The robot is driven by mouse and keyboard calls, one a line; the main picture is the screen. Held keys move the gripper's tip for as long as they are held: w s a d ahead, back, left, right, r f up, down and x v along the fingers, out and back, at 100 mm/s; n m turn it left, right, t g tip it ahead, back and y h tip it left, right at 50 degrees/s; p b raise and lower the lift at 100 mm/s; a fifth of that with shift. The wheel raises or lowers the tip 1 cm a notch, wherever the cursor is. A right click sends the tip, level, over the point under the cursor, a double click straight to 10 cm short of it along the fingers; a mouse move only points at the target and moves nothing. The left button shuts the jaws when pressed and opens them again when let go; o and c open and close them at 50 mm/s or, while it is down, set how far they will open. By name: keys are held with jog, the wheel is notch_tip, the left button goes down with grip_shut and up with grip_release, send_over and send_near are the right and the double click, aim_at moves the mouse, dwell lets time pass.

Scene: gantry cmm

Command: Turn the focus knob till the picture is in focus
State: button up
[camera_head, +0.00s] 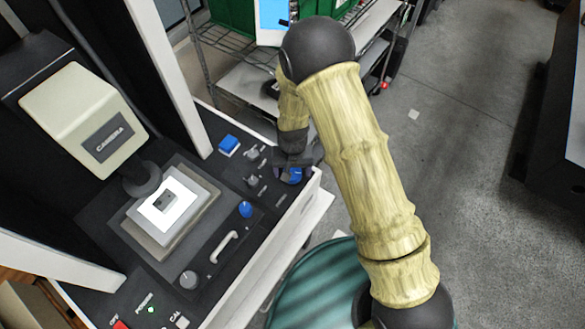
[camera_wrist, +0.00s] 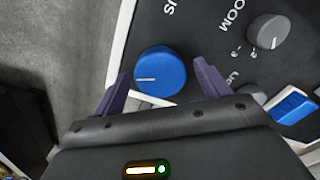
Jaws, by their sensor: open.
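The blue focus knob (camera_wrist: 160,72) is round with a white line pointing left in the wrist view, beside lettering ending in "US". My gripper (camera_wrist: 159,80) is open, with one purple finger on each side of the knob; I cannot tell whether either finger touches it. In the head view the knob (camera_head: 293,176) shows partly below my gripper (camera_head: 296,162), at the panel's right end. The screen (camera_head: 272,18) at the top is pale blue and cut off by the frame and my arm, so I cannot judge the picture's sharpness.
A grey zoom knob (camera_wrist: 268,32) and a blue switch (camera_wrist: 292,106) lie right of the focus knob in the wrist view. The panel also has a second blue knob (camera_head: 246,209) and a white handle (camera_head: 222,247). The camera housing (camera_head: 85,115) overhangs the lit stage (camera_head: 187,206).

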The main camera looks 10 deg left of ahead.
jog(key=c, duration=1)
jog(key=shift+o, duration=0.2)
jog(key=shift+n, duration=0.3)
jog(key=shift+n+b, duration=0.95)
jog(key=shift+n, duration=0.15)
jog(key=shift+n+b, duration=0.6)
jog(key=shift+n, duration=0.9)
jog(key=o, duration=1)
jog(key=shift+c, duration=0.2)
